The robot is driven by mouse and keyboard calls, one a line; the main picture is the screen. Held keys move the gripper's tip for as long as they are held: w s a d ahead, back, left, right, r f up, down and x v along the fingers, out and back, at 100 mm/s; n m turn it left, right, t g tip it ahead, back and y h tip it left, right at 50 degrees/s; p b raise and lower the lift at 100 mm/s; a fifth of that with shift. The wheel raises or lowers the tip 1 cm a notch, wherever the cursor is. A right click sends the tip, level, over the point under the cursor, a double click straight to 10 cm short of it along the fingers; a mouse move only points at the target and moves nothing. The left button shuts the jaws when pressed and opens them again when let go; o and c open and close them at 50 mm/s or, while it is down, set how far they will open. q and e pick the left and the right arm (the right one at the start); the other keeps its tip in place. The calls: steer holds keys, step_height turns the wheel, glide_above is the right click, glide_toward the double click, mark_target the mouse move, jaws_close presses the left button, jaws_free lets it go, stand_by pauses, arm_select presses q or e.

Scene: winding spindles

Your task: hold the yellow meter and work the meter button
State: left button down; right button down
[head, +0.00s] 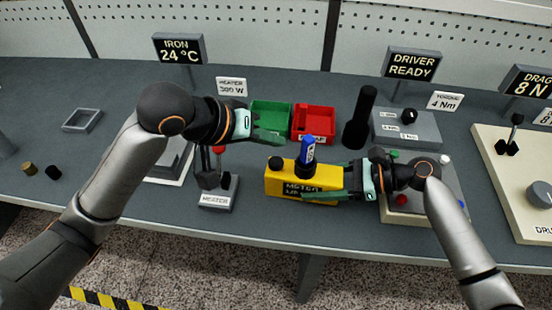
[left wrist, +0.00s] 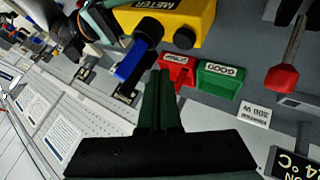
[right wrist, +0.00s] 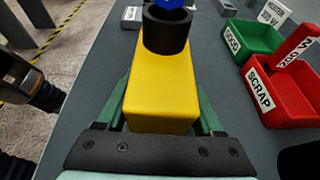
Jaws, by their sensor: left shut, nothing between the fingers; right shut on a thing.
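The yellow meter (head: 285,187) is near the front of the bench, its label facing the front edge. A black button (head: 276,163) is on its top left; it also shows in the left wrist view (left wrist: 185,38). A blue piece (head: 308,149) stands in a black round socket (right wrist: 167,32) on the meter's top. My right gripper (head: 346,184) is shut on the meter's right end, one finger along each side. I cannot tell whether the meter touches the bench. My left gripper (head: 282,137) is shut and empty, behind the meter, by the green bin.
The green GOOD bin (head: 270,115) and red SCRAP bin (head: 314,122) stand behind the meter. A black cylinder (head: 355,125) stands to their right. The heater stand (head: 217,195) is left of the meter; a panel with coloured knobs (head: 402,213) lies under my right arm.

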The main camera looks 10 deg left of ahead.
arm_select(q)
steer(key=shift+r, duration=0.95)
arm_select(e)
steer(key=shift+f, duration=0.2)
steer(key=shift+c, duration=1.7)
jaws_free()
steer(key=o, duration=0.3)
steer(key=shift+r, duration=0.15)
steer(key=shift+o, duration=0.2)
